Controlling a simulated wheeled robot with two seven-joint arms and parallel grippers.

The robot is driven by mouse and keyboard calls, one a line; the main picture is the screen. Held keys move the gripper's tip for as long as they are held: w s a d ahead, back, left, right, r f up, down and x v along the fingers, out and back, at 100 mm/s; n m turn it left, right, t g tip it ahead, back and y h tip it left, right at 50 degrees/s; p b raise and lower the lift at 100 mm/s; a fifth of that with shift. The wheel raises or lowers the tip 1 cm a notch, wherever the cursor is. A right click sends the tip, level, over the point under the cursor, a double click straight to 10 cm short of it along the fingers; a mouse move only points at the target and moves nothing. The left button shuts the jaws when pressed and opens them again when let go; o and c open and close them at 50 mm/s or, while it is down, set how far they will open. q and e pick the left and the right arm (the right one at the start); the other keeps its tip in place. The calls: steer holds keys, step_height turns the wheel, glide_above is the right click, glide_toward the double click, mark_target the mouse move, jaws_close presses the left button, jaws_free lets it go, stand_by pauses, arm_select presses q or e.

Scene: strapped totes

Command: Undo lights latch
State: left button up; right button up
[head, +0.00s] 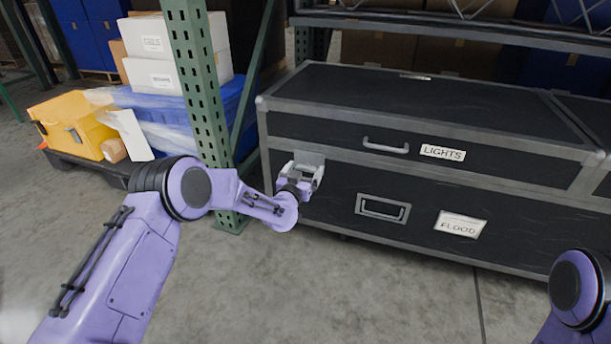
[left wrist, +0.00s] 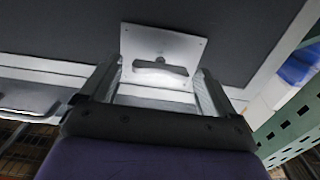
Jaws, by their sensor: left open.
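The black lights case (head: 400,105), with grey edges and a LIGHTS label (head: 443,153), stands on the right in the head view. A latch (head: 308,158) sits on its front near the left corner, across the seam under the lid. In the left wrist view the latch (left wrist: 162,42) is a pale plate with a dark-fronted tab (left wrist: 160,68). My left gripper (head: 305,178) is at the latch, open, with its fingers on either side of the tab in the left wrist view (left wrist: 160,80). Contact cannot be told. My right gripper is out of view; only my right arm shows.
The case front has a lid handle (head: 385,147), a recessed handle (head: 382,208) and a FLOOD label (head: 460,223). A green rack post (head: 200,90) stands just left of the case. A yellow tote (head: 72,122) and white boxes lie farther left. The concrete floor in front is clear.

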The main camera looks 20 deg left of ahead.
arm_select(q)
steer(key=shift+w, duration=0.95)
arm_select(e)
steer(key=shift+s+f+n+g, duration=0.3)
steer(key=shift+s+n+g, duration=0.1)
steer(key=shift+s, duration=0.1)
arm_select(q)
steer(key=c, duration=1.1)
steer(key=shift+o, duration=0.2)
